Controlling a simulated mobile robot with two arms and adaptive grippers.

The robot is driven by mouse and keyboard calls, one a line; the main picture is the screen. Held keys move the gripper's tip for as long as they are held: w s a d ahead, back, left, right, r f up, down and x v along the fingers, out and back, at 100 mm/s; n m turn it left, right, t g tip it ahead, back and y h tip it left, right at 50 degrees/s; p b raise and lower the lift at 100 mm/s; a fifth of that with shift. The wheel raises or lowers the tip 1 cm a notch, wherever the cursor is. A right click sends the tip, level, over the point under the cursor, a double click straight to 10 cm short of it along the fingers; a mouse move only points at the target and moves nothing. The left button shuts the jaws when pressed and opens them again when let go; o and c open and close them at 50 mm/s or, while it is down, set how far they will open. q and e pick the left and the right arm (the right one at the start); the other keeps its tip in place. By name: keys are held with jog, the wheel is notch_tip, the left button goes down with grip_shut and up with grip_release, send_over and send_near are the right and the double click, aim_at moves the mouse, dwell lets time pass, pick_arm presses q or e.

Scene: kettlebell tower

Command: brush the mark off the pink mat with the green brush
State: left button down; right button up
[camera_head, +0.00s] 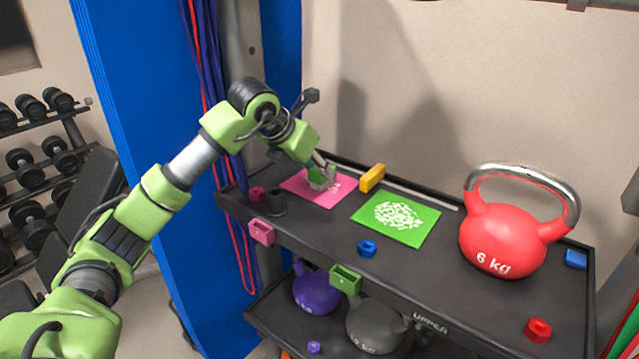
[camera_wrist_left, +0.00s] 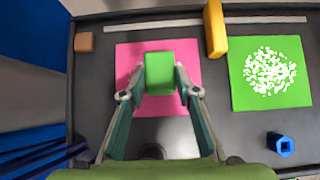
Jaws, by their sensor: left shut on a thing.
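The pink mat (camera_head: 322,199) lies flat at the left end of the upper shelf; it also shows in the left wrist view (camera_wrist_left: 185,129). My left gripper (camera_head: 322,180) is shut on the green brush (camera_wrist_left: 159,73), one finger on each side, over the middle of the pink mat. I cannot tell whether the brush touches the mat. My right gripper is not in view.
A green mat (camera_head: 420,232) with many white marks lies to the right. A yellow block (camera_head: 372,178) stands between the mats at the back. A blue nut-shaped piece (camera_head: 367,248) lies in front, and a red 6 kg kettlebell (camera_head: 500,239) stands at right.

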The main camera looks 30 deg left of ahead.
pick_arm(q)
jog(key=shift+d+f, duration=0.1)
jog(key=shift+d, duration=0.7)
jog(key=shift+a, duration=0.1)
jog(key=shift+w+a, duration=0.15)
jog(key=shift+a, duration=0.95)
jog(key=shift+w+a, duration=0.1)
jog(key=shift+a, duration=0.95)
jog(key=shift+d, duration=0.15)
jog(key=shift+s+d, duration=0.2)
jog(key=shift+d, duration=0.85)
jog(key=shift+s+d, duration=0.15)
jog(key=shift+d, duration=0.9)
jog(key=shift+f, duration=0.1)
jog(key=shift+a, duration=0.1)
